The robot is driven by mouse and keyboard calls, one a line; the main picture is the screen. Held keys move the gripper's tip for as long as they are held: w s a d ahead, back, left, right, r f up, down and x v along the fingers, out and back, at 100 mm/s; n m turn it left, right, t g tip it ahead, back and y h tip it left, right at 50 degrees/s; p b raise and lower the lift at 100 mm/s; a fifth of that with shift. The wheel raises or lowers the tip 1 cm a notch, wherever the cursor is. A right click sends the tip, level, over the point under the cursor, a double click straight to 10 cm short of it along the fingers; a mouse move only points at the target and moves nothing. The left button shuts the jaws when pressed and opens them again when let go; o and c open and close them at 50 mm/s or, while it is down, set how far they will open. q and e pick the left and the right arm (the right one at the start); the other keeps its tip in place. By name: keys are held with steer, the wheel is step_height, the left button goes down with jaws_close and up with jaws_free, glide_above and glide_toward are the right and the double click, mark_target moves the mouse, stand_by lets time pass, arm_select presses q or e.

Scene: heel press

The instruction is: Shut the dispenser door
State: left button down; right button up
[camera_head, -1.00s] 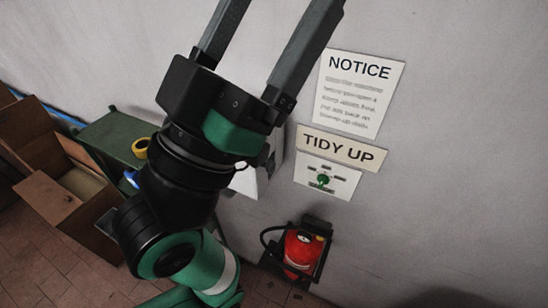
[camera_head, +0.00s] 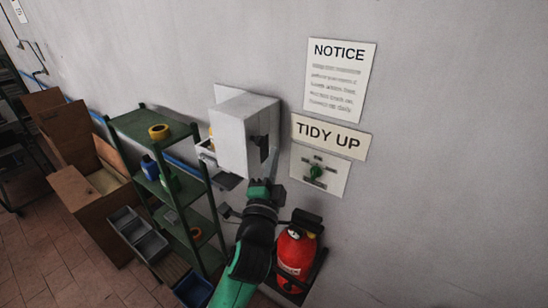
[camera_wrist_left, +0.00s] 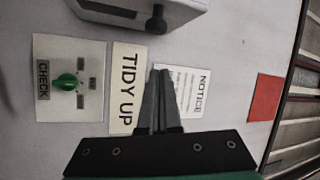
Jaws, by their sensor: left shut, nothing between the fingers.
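The white dispenser (camera_head: 232,140) is fixed to the wall in the middle of the head view. A dark knob (camera_head: 263,146) is on its right-hand face. At its left edge a gap shows something yellow inside, so the door looks partly open. In the left wrist view the dispenser (camera_wrist_left: 125,8) is cut off at the top, with its knob (camera_wrist_left: 157,20) beyond my fingertips. My left gripper (camera_head: 264,186) is below the dispenser's right side, its fingers hard to make out there. In the wrist view its fingers (camera_wrist_left: 160,75) are together, empty and apart from the knob.
A green shelf unit (camera_head: 190,217) stands left of the dispenser. A switch panel (camera_head: 318,172) and TIDY UP sign (camera_head: 331,138) are on the wall at right. A red extinguisher (camera_head: 296,252) hangs below, close to my arm.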

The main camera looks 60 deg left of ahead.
mark_target(253, 135)
arm_select(q)
steer(key=p+x, duration=0.2)
steer(key=x, duration=0.7)
steer(key=shift+s+d+f+p, duration=0.1)
steer(key=shift+s+f, duration=0.15)
steer(key=shift+s, duration=0.35)
steer(key=shift+s+f+p, duration=0.15)
steer(key=shift+s+f, duration=0.15)
steer(key=shift+s, duration=0.3)
steer(key=shift+s+d+f+p, duration=0.1)
steer(key=shift+s+f, duration=0.15)
steer(key=shift+s, duration=0.35)
steer(key=shift+a, duration=0.1)
